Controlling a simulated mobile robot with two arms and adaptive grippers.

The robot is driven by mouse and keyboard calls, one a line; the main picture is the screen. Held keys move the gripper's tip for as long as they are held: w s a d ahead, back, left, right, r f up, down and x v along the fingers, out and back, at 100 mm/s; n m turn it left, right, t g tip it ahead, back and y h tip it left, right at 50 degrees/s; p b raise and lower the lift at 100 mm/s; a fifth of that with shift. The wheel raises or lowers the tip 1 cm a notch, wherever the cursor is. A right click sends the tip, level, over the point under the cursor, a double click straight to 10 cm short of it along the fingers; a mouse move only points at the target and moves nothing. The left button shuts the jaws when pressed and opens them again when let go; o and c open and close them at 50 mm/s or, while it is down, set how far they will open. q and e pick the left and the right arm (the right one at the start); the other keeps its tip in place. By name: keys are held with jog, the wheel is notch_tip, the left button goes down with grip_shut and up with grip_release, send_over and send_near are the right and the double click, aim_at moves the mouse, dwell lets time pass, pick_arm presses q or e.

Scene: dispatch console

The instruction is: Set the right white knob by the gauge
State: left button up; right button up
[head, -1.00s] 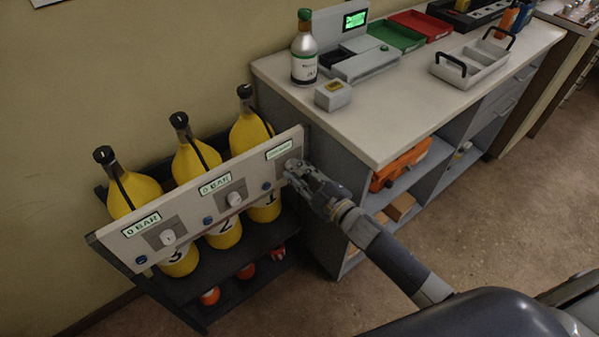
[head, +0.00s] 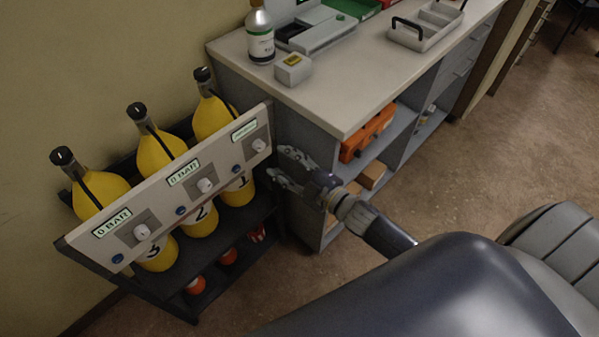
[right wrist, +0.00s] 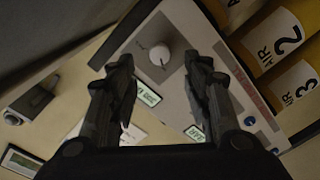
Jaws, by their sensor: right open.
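A white panel (head: 160,197) carries a row of white knobs, each with a small gauge display. The right white knob (head: 259,145) sits on a grey plate at the panel's right end; it also shows in the right wrist view (right wrist: 160,55). Its gauge (head: 245,130) is lit pale green, and its reading is too small to tell. The middle (head: 184,173) and left (head: 111,222) gauges read 0 BAR. My right gripper (head: 276,164) is open and empty, just right of the panel, apart from the knob. In the wrist view its fingers flank the knob. My left gripper is out of view.
Yellow bottles (head: 160,150) numbered 1 to 3 stand in a dark rack behind the panel. A counter (head: 345,85) with a spray bottle (head: 260,38) and a grey box (head: 293,69) stands close behind my right gripper. Open floor (head: 470,165) lies to the right.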

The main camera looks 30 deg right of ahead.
jog(key=v, duration=0.5)
jog(key=shift+s+d, duration=0.15)
jog(key=shift+s, duration=0.15)
jog(key=s+d+f+m+g+h, duration=0.2)
jog(key=s+f, duration=0.2)
jog(key=f, duration=0.6)
jog(key=s+d+f+m+g+h, duration=0.2)
jog(key=s+f+m, duration=0.1)
jog(key=f, duration=0.7)
jog(key=s+d+f+m+g+h, duration=0.1)
jog(key=s+d+f+m+g, duration=0.2)
jog(key=f, duration=0.7)
jog(key=s+a+f+m+g, duration=0.1)
jog(key=s+f+g, duration=0.1)
jog(key=s+f, duration=0.3)
jog(key=s+a+f+m+g, duration=0.1)
jog(key=s+f, duration=0.5)
jog(key=s, duration=0.8)
jog(key=s+a+f+m+g+h, duration=0.1)
jog(key=s+a+f+g, duration=0.2)
jog(key=s, duration=0.7)
notch_tip(320, 180, down, 3)
jog(key=shift+s+a+r+m+g+p, duration=0.2)
jog(key=shift+m+g+p, duration=0.15)
jog(key=shift+g, duration=0.75)
